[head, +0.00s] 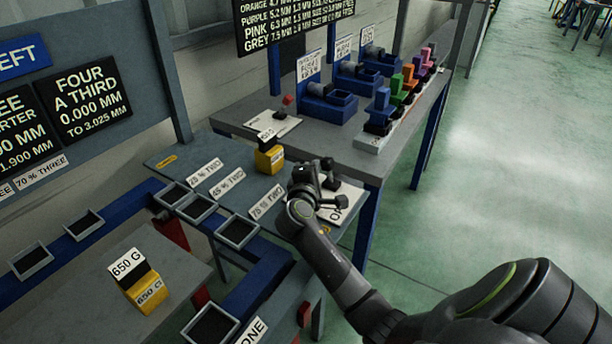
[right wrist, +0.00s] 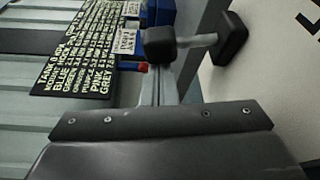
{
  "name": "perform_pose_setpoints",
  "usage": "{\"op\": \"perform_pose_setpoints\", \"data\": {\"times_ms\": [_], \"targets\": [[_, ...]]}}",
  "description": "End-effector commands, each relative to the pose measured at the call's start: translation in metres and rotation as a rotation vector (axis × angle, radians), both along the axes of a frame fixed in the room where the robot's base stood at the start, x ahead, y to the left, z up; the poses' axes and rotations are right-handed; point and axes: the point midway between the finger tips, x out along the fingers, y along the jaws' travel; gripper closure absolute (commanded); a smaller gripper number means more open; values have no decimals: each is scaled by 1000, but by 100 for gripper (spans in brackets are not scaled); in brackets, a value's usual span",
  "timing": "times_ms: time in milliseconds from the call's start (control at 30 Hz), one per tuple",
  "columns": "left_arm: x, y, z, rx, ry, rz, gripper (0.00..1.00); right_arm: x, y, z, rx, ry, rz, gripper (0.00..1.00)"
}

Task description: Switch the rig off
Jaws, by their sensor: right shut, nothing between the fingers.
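In the right wrist view a dark block on a grey stalk (right wrist: 231,38) stands over the white surface (right wrist: 285,85), close to the fingers. I cannot tell whether they touch. The left gripper is out of view.
A yellow weight block (head: 269,160) stands behind the gripper, and another marked 650 G (head: 147,290) stands at front left. Blue bins (head: 328,105) and a row of coloured pieces (head: 397,90) fill the back bench.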

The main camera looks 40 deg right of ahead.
Motion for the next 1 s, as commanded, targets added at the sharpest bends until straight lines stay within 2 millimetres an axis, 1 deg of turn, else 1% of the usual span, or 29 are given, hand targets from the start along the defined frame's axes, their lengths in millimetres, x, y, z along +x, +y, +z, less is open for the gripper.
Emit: {"op": "perform_pose_setpoints", "data": {"times_ms": [33, 100, 267, 400, 567, 767, 1000], "targets": [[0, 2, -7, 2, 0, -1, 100, -3, -3, -2, 14, -41, 0, 100], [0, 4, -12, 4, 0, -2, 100, -6, -6, 0, 40, -103, 1, 100], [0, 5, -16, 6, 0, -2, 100, -15, -9, 5, 98, -239, 1, 100], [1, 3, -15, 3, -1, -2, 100, -22, -12, 9, 96, -232, 1, 100], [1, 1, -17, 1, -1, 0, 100, -30, -15, 9, 95, -231, 1, 100], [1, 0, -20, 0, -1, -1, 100, -38, -18, 8, 147, -355, 1, 100], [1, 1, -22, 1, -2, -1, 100, -43, -21, 8, 148, -357, 1, 100]]}}
